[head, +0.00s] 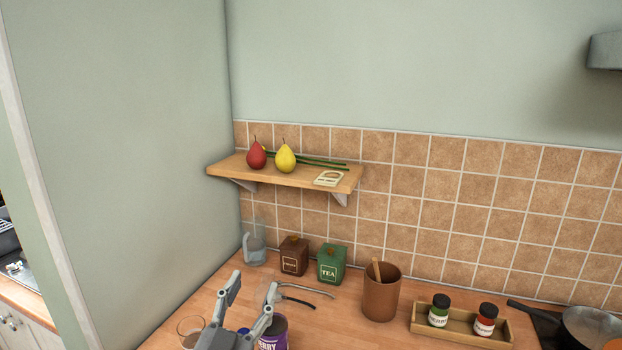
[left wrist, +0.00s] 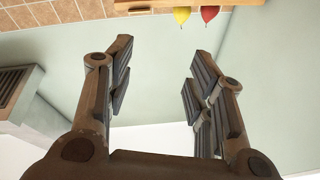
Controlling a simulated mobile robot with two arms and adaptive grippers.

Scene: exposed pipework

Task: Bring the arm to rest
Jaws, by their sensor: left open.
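My left gripper (head: 250,304) is open and empty above the wooden counter, at the bottom of the head view. Its two fingers point up toward the wall shelf and stand apart. In the left wrist view the open fingers (left wrist: 160,85) have only wall and ceiling between and behind them. My right gripper is not in either view.
A wooden shelf (head: 300,178) holds a red pear (head: 256,156) and a yellow pear (head: 285,159). On the counter (head: 215,290) stand a brown canister (head: 294,256), a green tea canister (head: 331,264), a brown crock (head: 381,293), a spice tray (head: 460,335), a purple can (head: 275,336) and a glass (head: 190,331).

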